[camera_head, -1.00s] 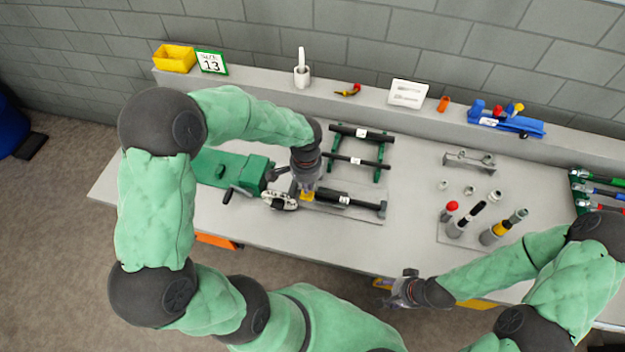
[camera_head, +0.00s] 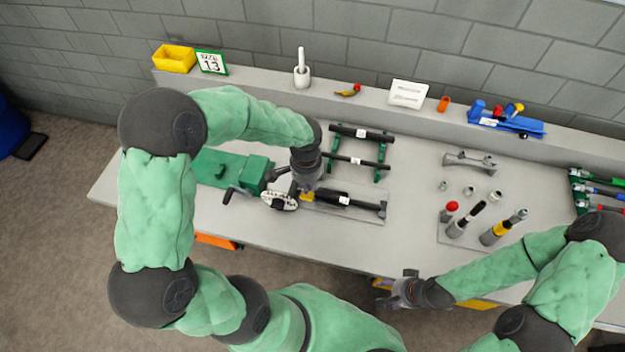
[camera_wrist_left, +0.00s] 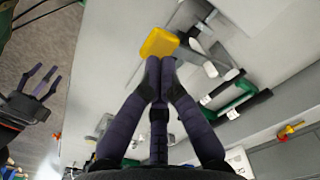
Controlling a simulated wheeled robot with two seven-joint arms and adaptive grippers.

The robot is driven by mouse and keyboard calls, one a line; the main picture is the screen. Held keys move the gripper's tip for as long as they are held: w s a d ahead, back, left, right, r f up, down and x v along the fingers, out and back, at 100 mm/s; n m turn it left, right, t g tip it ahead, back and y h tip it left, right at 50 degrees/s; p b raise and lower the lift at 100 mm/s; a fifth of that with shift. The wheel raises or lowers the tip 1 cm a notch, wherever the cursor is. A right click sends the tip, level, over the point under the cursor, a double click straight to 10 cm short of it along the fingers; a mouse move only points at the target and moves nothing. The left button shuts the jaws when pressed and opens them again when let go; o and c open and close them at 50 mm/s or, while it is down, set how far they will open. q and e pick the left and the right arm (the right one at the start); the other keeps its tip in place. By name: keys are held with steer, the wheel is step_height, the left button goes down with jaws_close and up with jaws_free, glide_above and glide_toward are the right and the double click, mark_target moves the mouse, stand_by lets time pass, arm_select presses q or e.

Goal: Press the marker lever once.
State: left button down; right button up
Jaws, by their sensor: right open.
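The marker lever shows a yellow pad (camera_head: 307,197) beside a round white dial with dark marks (camera_head: 279,200). In the left wrist view the yellow pad (camera_wrist_left: 160,43) lies just beyond the fingertips of my left gripper (camera_wrist_left: 160,66). Those fingers are drawn together and hold nothing visible. I cannot tell whether they touch the pad. In the head view my left gripper (camera_head: 305,186) is over the lever and partly hides it. My right gripper (camera_head: 392,290) is open and empty at the table's front edge; it also shows in the left wrist view (camera_wrist_left: 41,80).
A green machine with a crank (camera_head: 222,172) stands left of the dial. A labelled black tool (camera_head: 348,200) lies right of the lever; a green rack with black bars (camera_head: 358,160) is behind it. Upright tools (camera_head: 462,217) stand at right.

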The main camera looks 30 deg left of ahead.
mark_target(307, 197)
arm_select(q)
steer(key=shift+f, duration=0.15)
steer(key=shift+f+b, duration=2.95)
steer(key=shift+f, duration=0.6)
steer(key=shift+r, duration=0.15)
steer(key=shift+r+p, duration=3.75)
steer(key=shift+r, duration=1.2)
steer(key=shift+s+f, duration=0.1)
